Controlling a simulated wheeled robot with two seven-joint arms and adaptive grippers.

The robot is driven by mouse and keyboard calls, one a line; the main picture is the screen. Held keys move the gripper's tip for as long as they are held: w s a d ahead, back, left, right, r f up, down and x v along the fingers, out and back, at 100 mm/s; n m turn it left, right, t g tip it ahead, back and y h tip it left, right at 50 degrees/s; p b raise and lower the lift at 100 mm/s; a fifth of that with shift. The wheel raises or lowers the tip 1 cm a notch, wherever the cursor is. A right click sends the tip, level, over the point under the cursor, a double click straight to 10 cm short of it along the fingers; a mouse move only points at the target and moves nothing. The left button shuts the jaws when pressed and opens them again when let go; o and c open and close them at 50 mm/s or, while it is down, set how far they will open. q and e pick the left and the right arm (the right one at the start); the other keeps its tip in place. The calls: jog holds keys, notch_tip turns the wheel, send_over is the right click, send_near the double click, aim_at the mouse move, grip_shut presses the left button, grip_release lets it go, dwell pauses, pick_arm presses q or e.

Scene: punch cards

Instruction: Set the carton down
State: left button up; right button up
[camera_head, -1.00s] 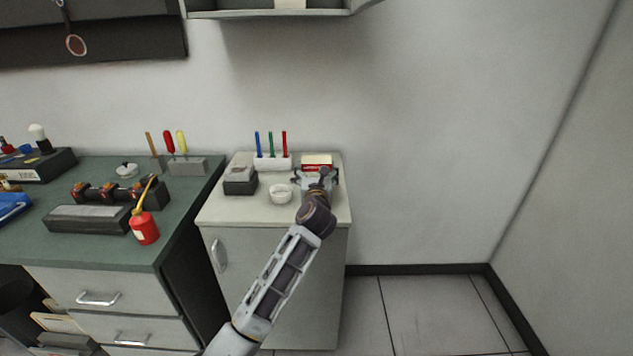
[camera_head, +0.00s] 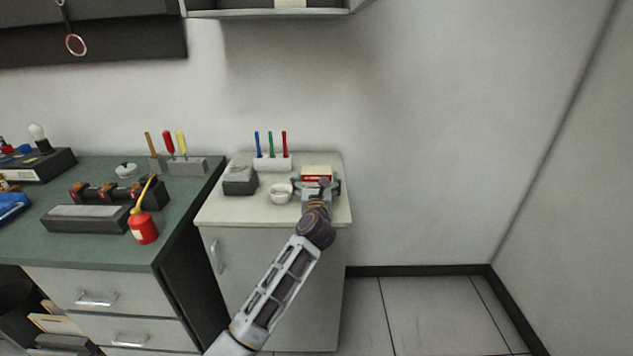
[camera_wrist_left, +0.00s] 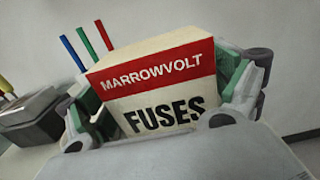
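The carton (camera_head: 316,170) is a cream box with a red band, at the right of the pale cabinet top (camera_head: 237,211). In the left wrist view the carton (camera_wrist_left: 158,82) reads "MARROWVOLT FUSES" and fills the space between the fingers. My left gripper (camera_head: 318,187) has a green-padded finger against each side of it and looks shut on it. The gripper hides the carton's lower part, so I cannot tell whether its base touches the cabinet top. My right gripper is not in view.
A white bowl (camera_head: 280,193) stands just left of my left gripper. A dark grey box (camera_head: 240,181) is farther left. A white rack (camera_head: 273,163) with blue, green and red tools stands behind. The front strip of the cabinet top is clear.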

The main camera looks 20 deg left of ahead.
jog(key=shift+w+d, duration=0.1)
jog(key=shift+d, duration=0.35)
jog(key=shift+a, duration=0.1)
pick_arm(q)
jog(key=shift+s+r, duration=0.1)
jog(key=shift+r, duration=0.05)
jog(key=shift+v, duration=0.9)
jog(key=v, duration=0.6)
jog(key=shift+s+d, duration=0.1)
jog(key=shift+s, duration=0.3)
jog(key=shift+v, duration=1.1)
jog(key=shift+s+d, duration=0.15)
jog(key=shift+s, duration=0.3)
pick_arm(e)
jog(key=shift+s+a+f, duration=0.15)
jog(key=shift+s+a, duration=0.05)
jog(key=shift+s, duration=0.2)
